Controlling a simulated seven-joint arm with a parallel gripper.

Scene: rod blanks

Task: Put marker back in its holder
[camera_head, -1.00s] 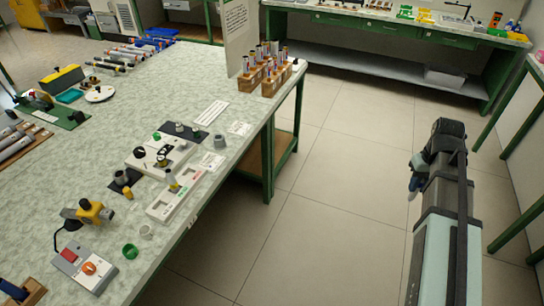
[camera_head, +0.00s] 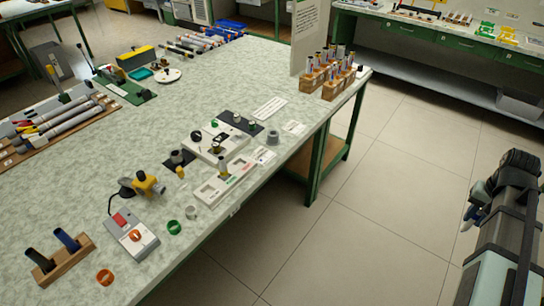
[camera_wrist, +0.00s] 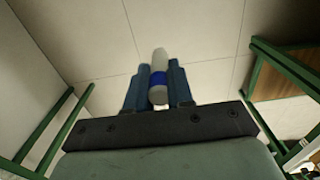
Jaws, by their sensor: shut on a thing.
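My gripper (camera_wrist: 158,85) is shut on a pale grey marker (camera_wrist: 160,57) with a blue band, seen between its two blue fingers in the wrist view. In the head view my gripper (camera_head: 470,212) is at the right, over the floor and well away from the bench; the marker is too small to make out there. A wooden holder (camera_head: 72,262) stands at the bench's near left corner. A black marker (camera_head: 40,260) and a dark blue marker (camera_head: 66,240) stand in it, leaning. Whether it has a free slot is hard to tell.
Wooden blocks with several upright rods (camera_head: 330,90) stand at the far right corner, beside a white panel (camera_head: 308,40).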

